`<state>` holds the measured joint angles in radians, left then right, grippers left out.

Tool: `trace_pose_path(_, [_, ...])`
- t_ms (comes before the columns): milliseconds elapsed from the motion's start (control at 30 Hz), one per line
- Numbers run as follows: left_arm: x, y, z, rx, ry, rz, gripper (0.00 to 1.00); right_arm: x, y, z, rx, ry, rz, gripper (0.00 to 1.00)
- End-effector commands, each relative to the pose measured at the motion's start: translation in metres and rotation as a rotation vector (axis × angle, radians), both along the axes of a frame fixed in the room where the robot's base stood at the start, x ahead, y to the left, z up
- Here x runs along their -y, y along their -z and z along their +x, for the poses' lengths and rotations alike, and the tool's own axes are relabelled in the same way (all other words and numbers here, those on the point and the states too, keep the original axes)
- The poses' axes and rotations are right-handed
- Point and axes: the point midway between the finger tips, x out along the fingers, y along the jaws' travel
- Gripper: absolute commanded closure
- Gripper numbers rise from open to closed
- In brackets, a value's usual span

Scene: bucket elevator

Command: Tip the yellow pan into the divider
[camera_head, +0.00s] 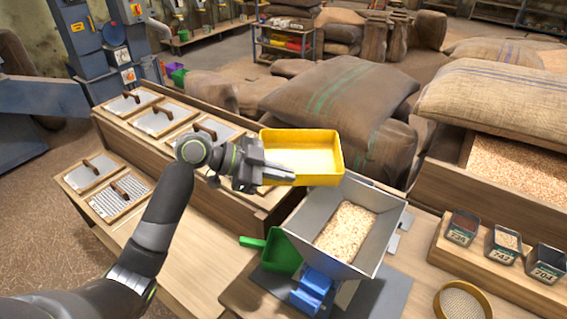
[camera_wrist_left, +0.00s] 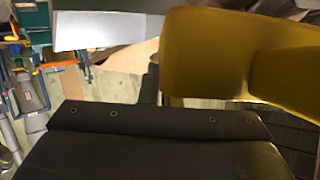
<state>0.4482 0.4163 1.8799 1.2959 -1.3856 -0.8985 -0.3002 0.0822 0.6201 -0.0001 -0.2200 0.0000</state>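The yellow pan (camera_head: 319,141) is held in the air above and behind the divider, close to level or slightly tilted; its inside looks empty in the head view. My left gripper (camera_head: 278,172) is at the pan's left side, with its fingers against the pan wall. The pan (camera_wrist_left: 210,55) also fills the upper right of the left wrist view. The divider (camera_head: 385,222) is a grey metal hopper with grain (camera_head: 346,230) in it, standing on the bench at centre right. My right gripper is not in view.
A green scoop-like pan (camera_head: 281,252) and a blue part (camera_head: 311,290) are at the divider's foot. Sample cups (camera_head: 506,243) stand in a wooden rack on the right, near a round sieve (camera_head: 463,302). Lidded trays (camera_head: 130,103) are at left; sacks (camera_head: 335,95) lie behind.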

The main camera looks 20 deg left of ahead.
Motion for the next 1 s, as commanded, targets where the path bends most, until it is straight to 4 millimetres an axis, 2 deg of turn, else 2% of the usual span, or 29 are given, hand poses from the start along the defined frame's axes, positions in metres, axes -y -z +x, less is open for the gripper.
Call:
trace_pose_path(33, [-0.002, -0.014, 0.005, -0.012, 0.001, -0.008, 1.0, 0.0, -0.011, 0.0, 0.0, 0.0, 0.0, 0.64])
trace_pose_path(267, [-0.011, -0.042, 0.022, -0.09, 0.0, -0.049, 1.0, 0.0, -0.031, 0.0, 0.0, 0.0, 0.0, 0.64])
trace_pose_path(400, [-0.011, -0.036, 0.022, -0.218, 0.001, -0.113, 1.0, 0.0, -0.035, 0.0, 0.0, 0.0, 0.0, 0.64])
trace_pose_path(533, [-0.011, -0.036, 0.022, -0.23, 0.001, -0.121, 1.0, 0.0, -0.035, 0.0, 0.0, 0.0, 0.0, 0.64])
trace_pose_path(833, [-0.011, -0.062, 0.022, -0.225, 0.001, -0.119, 1.0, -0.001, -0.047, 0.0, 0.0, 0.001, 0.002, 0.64])
trace_pose_path(1000, [-0.011, -0.065, 0.022, -0.227, 0.001, -0.119, 1.0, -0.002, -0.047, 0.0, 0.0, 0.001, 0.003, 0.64])
